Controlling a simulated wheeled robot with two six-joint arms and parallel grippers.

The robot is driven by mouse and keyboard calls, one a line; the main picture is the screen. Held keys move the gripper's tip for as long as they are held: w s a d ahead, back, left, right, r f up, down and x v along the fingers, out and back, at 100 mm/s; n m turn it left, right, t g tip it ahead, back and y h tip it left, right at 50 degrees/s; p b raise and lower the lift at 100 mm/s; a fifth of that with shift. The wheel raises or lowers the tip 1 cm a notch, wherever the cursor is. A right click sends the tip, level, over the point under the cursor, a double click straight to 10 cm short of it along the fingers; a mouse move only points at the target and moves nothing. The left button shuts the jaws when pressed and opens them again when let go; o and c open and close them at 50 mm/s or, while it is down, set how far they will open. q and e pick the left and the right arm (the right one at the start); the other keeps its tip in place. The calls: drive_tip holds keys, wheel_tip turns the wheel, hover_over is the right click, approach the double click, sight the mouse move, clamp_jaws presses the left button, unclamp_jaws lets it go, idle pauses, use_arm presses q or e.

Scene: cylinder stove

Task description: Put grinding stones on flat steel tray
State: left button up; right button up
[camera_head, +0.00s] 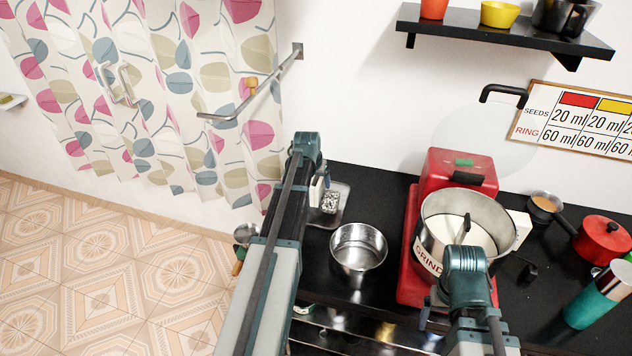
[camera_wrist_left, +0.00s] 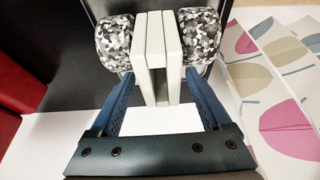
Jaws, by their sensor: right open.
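The grinding stones (camera_wrist_left: 114,42) are two grey, black and white speckled rollers with a pale two-plate holder (camera_wrist_left: 159,50) between them. In the head view one speckled stone (camera_head: 331,203) shows over the flat steel tray (camera_head: 343,212) at the counter's left end; I cannot tell whether it touches the tray. My left gripper (camera_wrist_left: 158,90) has its blue fingers on either side of the pale holder, close to it; whether they press on it is unclear. In the head view my left arm hides its fingers. My right gripper (camera_head: 428,312) is open, mostly hidden by its wrist, near the grinder's front.
A steel pot (camera_head: 358,248) stands between the tray and the red grinder (camera_head: 412,245) with its steel drum (camera_head: 468,215). A black shelf (camera_head: 505,33) hangs above; a curtain (camera_head: 170,80) is at left.

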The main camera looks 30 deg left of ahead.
idle(0.3)
use_arm(q)
drive_tip(key=p+v, duration=1.1)
drive_tip(key=v, duration=0.1)
drive_tip(key=shift+f, duration=0.1)
drive_tip(key=b+x, duration=1.1)
drive_tip(key=x, duration=0.1)
idle(0.6)
